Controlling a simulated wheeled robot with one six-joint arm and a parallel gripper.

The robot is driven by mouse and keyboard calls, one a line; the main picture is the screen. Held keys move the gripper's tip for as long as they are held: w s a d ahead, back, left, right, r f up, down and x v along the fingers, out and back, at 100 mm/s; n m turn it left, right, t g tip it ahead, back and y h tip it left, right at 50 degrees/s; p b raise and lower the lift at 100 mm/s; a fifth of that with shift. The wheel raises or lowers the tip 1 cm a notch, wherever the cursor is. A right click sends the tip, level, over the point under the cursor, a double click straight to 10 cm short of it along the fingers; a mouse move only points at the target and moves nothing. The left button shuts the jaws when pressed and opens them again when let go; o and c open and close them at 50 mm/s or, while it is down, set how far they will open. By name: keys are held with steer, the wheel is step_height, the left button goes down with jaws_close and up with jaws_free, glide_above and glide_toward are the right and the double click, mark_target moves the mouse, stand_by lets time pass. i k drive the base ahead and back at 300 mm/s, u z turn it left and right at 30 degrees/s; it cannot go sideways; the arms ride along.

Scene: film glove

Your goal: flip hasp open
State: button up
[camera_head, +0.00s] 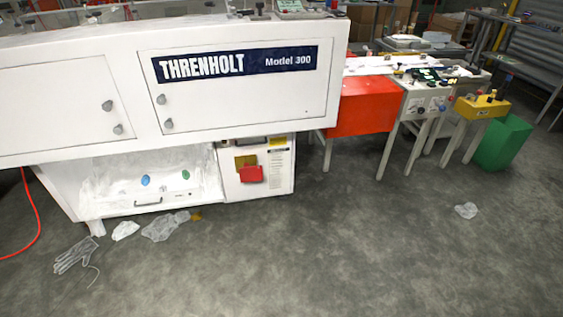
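A large white machine (70,40) marked THRENHOLT Model 300 fills the upper left. On its lower cabinet front (281,180) there is a red block-like piece (251,175) with a small yellow plate (245,161) just above and behind it. These are small in the picture; I cannot tell which part is the hasp or whether it is shut. My gripper is not in view.
A clear glove (75,256), crumpled film (165,226) and a white scrap (125,230) lie on the floor by the machine. An orange cable (32,215) runs at the left. A red-sided table (365,108) and green bin (501,143) stand right. The front floor is mostly clear.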

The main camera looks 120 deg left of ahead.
mark_target(247, 174)
steer(key=u, duration=4.3)
steer(key=i, duration=1.65)
steer(key=z, duration=0.5)
